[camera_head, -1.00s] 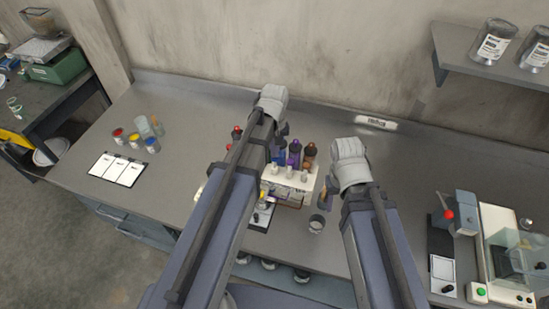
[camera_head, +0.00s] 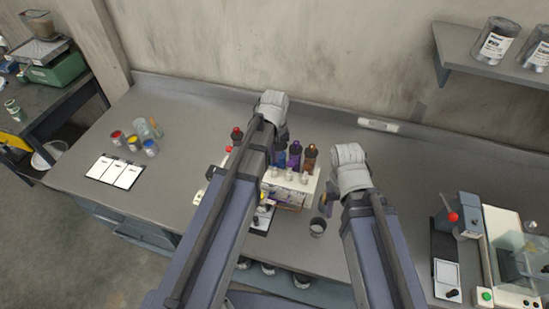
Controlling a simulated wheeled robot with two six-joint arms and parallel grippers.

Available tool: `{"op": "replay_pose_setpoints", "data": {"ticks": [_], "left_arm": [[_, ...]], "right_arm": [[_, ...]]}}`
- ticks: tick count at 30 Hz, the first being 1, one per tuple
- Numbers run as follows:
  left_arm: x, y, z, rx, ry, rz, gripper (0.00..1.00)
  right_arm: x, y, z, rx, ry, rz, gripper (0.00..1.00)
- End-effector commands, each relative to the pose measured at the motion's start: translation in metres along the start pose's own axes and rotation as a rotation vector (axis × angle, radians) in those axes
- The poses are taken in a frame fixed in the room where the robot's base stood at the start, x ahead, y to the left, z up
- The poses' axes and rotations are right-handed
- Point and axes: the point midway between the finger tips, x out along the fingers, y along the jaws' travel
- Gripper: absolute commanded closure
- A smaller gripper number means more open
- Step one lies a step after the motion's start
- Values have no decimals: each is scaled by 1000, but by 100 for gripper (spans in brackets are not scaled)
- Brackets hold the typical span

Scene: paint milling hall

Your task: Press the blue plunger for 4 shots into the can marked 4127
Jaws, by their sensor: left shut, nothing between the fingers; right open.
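A white dispenser (camera_head: 300,186) stands mid-bench with a row of dark-capped bottles. A blue bottle (camera_head: 279,158) shows beside my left arm; the purple bottle (camera_head: 294,155) and orange-brown bottle (camera_head: 310,157) stand to its right. My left gripper (camera_head: 283,134) is shut and empty, just above the blue bottle; I cannot tell whether it touches its plunger. My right gripper (camera_head: 327,203) is open beside the dispenser's right end. A small grey open can (camera_head: 317,228) stands in front of it. No can number is readable. My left arm hides the dispenser's left part.
Small paint pots (camera_head: 133,143) and white cards (camera_head: 115,171) lie on the left of the bench. A device with a red knob (camera_head: 453,217) and a scale with a clear cover (camera_head: 520,250) stand right.

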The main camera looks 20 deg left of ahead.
Motion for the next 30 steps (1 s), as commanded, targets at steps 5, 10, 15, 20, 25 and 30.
{"op": "replay_pose_setpoints", "data": {"ticks": [5,10,15,20,25,30], "left_arm": [[-14,0,0,0,-1,0,100],[-25,0,0,0,-1,0,100],[-34,0,0,0,0,0,100],[-33,0,0,0,0,0,100],[-33,0,0,0,0,0,100],[-33,0,0,0,0,0,100]], "right_arm": [[-14,1,1,0,0,0,50],[-25,2,2,0,0,0,50],[-34,3,2,0,0,0,50],[-33,3,2,0,0,0,50],[-32,3,2,0,0,0,50],[-32,3,2,0,0,0,50]]}}
